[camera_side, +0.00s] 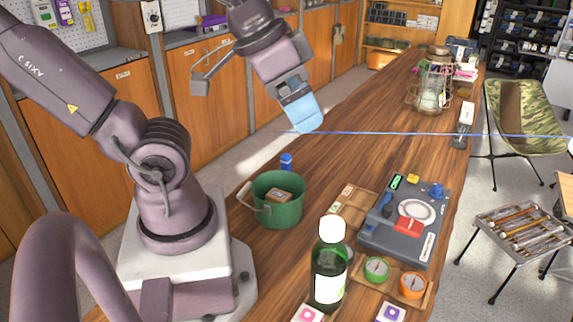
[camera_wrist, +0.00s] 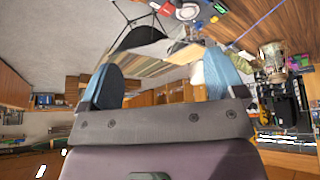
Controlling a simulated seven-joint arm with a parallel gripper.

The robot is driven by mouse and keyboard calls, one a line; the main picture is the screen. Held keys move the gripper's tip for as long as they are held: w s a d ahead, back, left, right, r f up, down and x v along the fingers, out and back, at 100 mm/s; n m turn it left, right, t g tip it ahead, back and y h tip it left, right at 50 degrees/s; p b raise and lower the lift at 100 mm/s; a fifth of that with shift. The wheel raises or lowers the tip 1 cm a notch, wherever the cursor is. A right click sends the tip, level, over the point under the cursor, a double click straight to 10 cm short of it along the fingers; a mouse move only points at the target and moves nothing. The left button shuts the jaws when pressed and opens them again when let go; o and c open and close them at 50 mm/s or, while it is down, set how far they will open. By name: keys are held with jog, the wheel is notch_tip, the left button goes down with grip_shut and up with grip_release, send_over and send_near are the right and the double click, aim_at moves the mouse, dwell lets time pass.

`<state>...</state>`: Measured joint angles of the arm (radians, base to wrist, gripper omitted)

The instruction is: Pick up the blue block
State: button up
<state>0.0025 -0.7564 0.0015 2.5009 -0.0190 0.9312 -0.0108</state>
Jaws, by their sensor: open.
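My gripper (camera_side: 303,120), with light blue fingers, hangs in the air above the wooden bench in the side view, high above the green bucket. In the wrist view my gripper (camera_wrist: 164,78) has its two blue fingers wide apart with nothing held between them. A small blue piece (camera_side: 437,191) sits on the far right part of a grey panel (camera_side: 400,245) on the bench, well apart from my gripper. Another small blue object (camera_side: 286,161), rounder and upright, stands just behind the bucket. I cannot tell for sure which is the blue block.
A green bucket (camera_side: 278,213) holds a small box. A dark green bottle (camera_side: 330,270) stands in front of the panel, beside a tray with green and orange round items (camera_side: 411,286). A red piece (camera_side: 408,226) sits on the panel. A thin blue line crosses above the bench.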

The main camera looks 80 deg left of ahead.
jog(key=shift+w+a+r, duration=0.1)
jog(key=shift+w+a, duration=0.05)
jog(key=shift+w, duration=0.1)
jog(key=c, duration=0.6)
